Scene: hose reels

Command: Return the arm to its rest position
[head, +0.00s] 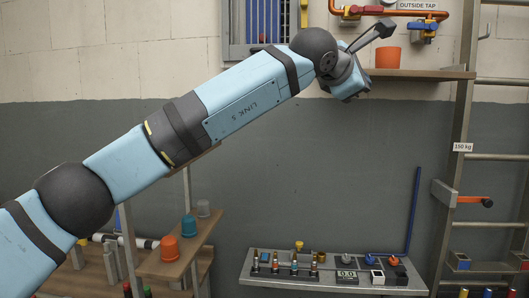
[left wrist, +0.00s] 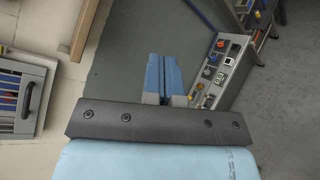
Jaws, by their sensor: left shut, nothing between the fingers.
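My left arm reaches from the lower left up across the head view. Its gripper (head: 384,28) is at the upper right, in front of the wall and just left of and above an orange pot (head: 388,57) as seen there. In the left wrist view the two blue fingers (left wrist: 161,58) lie side by side, shut, with nothing between them. My right gripper is in neither view.
A wooden shelf (head: 425,74) holds the orange pot below the outside tap pipework (head: 400,12). A ladder (head: 455,150) stands at the right. A panel of fittings (head: 330,281) is low in the middle. Cups stand on a wooden board (head: 203,228) at lower left.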

